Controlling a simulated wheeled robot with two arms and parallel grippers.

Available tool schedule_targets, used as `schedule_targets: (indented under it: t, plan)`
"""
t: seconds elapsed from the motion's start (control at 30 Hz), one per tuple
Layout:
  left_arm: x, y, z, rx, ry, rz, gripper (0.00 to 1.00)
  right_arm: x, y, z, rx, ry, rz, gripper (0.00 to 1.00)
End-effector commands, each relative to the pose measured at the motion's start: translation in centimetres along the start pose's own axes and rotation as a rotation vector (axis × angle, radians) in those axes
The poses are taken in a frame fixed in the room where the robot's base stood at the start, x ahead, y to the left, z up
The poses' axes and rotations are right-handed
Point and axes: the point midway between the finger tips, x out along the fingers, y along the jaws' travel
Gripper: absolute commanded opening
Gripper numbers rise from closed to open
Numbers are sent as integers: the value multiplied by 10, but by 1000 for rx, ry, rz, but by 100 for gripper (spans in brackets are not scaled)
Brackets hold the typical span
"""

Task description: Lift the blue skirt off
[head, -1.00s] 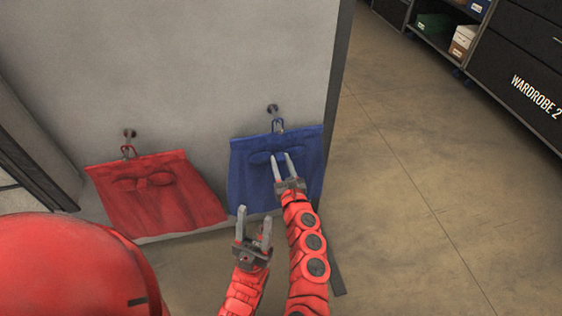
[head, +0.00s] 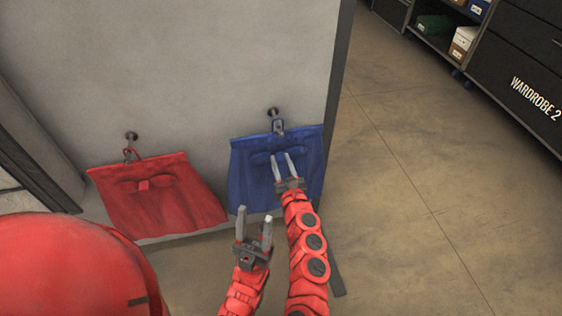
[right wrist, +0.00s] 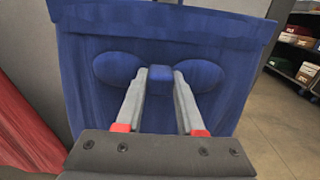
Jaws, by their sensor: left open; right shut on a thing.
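The blue skirt (head: 250,185) hangs by a loop from a wall peg (head: 273,112) on the grey panel. A blue bow with a small square knot (right wrist: 159,80) is on its front. My right gripper (head: 282,157) is in front of the skirt. In the right wrist view its fingertips (right wrist: 159,73) are shut on the knot, one on each side. My left gripper (head: 254,215) is open and empty, below and left of the right one, apart from the skirt.
A red skirt (head: 155,205) hangs from another peg (head: 131,136) to the left. The panel ends just right of the blue skirt. Open floor (head: 430,170) lies to the right, with black wardrobe shelving (head: 525,70) beyond.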

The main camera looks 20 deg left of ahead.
Motion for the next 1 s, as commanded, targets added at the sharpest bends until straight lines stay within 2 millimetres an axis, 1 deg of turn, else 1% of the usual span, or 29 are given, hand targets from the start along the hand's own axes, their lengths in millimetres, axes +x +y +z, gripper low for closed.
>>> schedule_targets:
  t: [1.0]
  plan:
    - [25,-1,-4,0,0,0,50,-55,0,0,2,1,0,0]
